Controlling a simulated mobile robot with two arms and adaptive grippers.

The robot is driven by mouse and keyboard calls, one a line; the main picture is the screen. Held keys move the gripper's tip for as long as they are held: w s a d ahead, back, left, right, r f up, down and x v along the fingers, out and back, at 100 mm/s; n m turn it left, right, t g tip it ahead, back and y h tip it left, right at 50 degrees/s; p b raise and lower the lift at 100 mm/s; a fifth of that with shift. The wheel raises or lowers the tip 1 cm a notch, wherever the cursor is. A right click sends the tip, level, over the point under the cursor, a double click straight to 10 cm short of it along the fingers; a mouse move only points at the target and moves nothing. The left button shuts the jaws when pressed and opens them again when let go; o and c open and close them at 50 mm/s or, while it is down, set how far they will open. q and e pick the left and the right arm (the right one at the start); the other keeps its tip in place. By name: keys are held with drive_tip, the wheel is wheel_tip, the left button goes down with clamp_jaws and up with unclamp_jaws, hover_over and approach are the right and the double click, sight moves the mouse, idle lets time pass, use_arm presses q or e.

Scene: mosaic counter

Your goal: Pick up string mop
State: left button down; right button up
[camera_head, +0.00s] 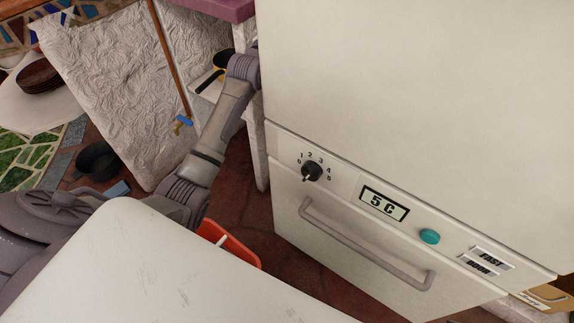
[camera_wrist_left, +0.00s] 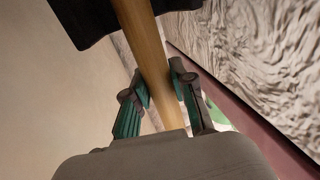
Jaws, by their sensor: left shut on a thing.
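A light wooden handle (camera_wrist_left: 147,40) runs between the fingers of my left gripper (camera_wrist_left: 160,88) in the left wrist view. The gripper is shut on it. A dark piece (camera_wrist_left: 88,18) lies across or beside the handle at the top of that view; I cannot tell if it is joined to it. No mop strings show. In the head view my left arm reaches up behind the fridge edge, and its gripper is hidden. Another thin brown stick (camera_head: 169,55) with a blue and yellow lower end (camera_head: 183,123) leans by the pale textured panel. My right gripper is not in view.
A large white fridge (camera_head: 420,110) with a dial, display and handle fills the right. A red container (camera_head: 240,252) stands on the dark red floor (camera_head: 300,265), near my arm. A black pot (camera_head: 97,162) is at left. The textured panel (camera_head: 125,90) stands near my arm.

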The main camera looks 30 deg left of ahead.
use_arm(q)
drive_tip(key=shift+r, duration=0.15)
drive_tip(key=shift+r, duration=0.15)
